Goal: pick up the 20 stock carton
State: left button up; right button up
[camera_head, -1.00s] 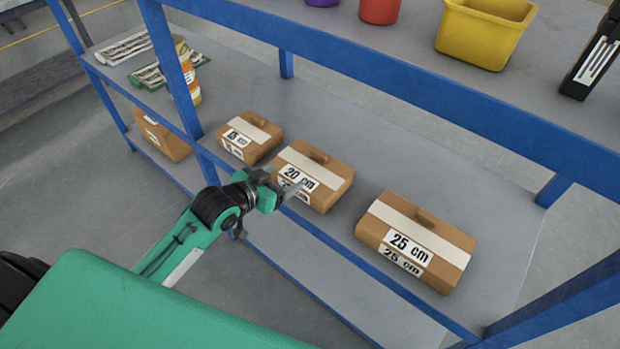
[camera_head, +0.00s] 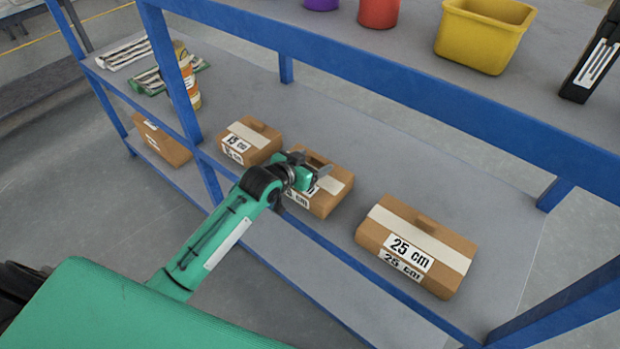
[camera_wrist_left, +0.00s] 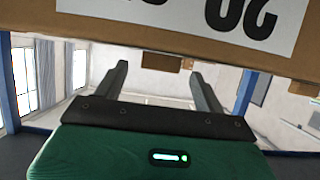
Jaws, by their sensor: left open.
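The 20 cm stock carton (camera_head: 322,208) is a brown box with a pale strip and a raised tab, in the middle of the shelf's carton row. My left gripper (camera_head: 323,174) is over its top and hides part of its label and tab. In the left wrist view the carton (camera_wrist_left: 95,28) fills the top, its "20" label upside down. There the left gripper (camera_wrist_left: 159,72) is open, and a small brown tab (camera_wrist_left: 160,62) shows between its fingers. I cannot tell whether the fingers touch it. My right gripper is out of view.
The 25 cm carton (camera_head: 416,246) stands to the right and the 15 cm carton (camera_head: 250,141) close to the left. A blue front rail (camera_head: 355,266) runs along the shelf edge. The upper shelf holds a yellow bin (camera_head: 484,38) and a red container (camera_head: 379,12).

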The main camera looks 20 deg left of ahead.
pick_arm(q)
jog(key=shift+w+d+f, duration=0.25)
jog(key=shift+w+f, duration=0.05)
jog(key=shift+w, duration=0.3)
grip_shut()
